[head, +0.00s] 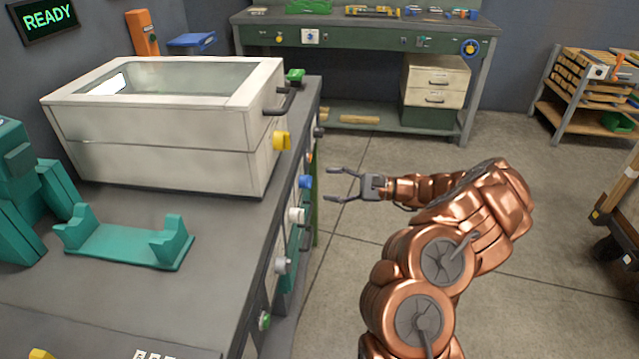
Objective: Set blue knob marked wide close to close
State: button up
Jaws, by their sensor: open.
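A blue knob (305,182) is on the front face of the bench at the left, below the white machine box. Its marking and the position it points to are too small to read. My gripper (333,184) is open and empty, with its two fingers pointing left toward the blue knob. It looks level with the knob in the picture; I cannot tell the remaining distance, but no contact shows. A white knob (296,215), a grey knob (281,265) and a green knob (264,320) are lower along the same face.
The white box (165,125) with a glass lid stands on the bench (225,240), with a yellow knob (281,141) and a dark handle. A teal cradle (125,245) lies in front. Another bench (365,32) and a rack (590,90) stand behind. The floor between is clear.

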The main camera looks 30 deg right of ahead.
jog(key=v, duration=0.7)
jog(key=shift+d, duration=0.1)
